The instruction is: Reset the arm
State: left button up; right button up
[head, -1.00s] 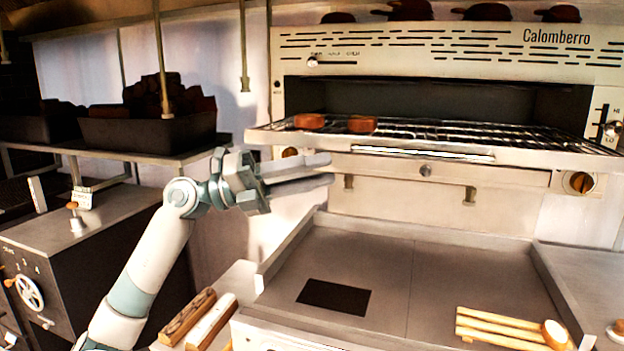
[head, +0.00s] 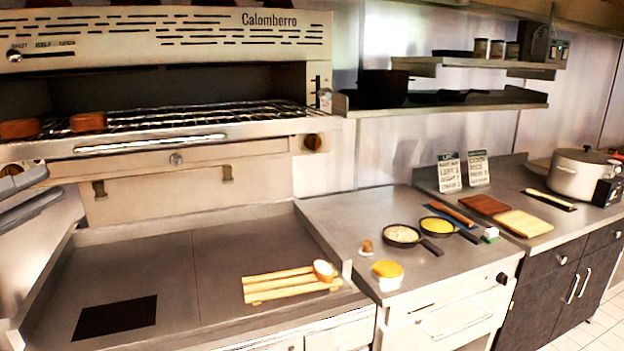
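My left gripper (head: 38,196) shows at the left edge, in front of the lower part of the Calomberro oven. Its two fingers are spread with a gap between them, and nothing shows in the gap. The rest of my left arm is out of the picture. My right gripper is not in view.
Two brown pieces lie on the oven rack (head: 200,117). Below is a flat griddle (head: 215,235) with a slatted wooden rack (head: 285,285). Two small pans (head: 403,236) stand on the counter to the right. A large pot (head: 580,172) stands at far right.

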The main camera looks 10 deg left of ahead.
pick_arm(q)
jog(key=w+a+f+n+t+y, duration=0.2)
jog(key=f+n+y, duration=0.8)
jog(key=f+n, duration=0.35)
jog(key=w+a+f+n+t+y, duration=0.1)
jog(key=w+a+f+n+y, duration=0.15)
jog(key=f+n+y, duration=0.9)
jog(key=s+d+f+n+g+h, duration=0.1)
jog(key=s+d+f+n+g, duration=0.15)
jog(key=d+f, duration=0.45)
jog(key=s+d+f+n+g+h, duration=0.15)
jog(key=s+f+g, duration=0.25)
jog(key=f, duration=0.8)
jog(key=s+d+f+n+g+h, duration=0.1)
jog(key=s+d+f+g+h, duration=0.2)
jog(key=d+f, duration=0.45)
jog(key=s+d+f+g+h, duration=0.3)
jog(key=s+d+f+g, duration=0.55)
jog(key=s+d, duration=0.65)
notch_tip(320, 180, down, 26)
jog(key=w+t, duration=0.2)
jog(key=s+a+f, duration=0.1)
jog(key=s+f, duration=0.6)
jog(key=f, duration=0.3)
jog(key=s+f+m, duration=0.1)
jog(key=s+f, duration=0.7)
jog(key=f, duration=0.1)
jog(key=shift+a+f+g, duration=0.35)
jog(key=shift+a+g, duration=0.05)
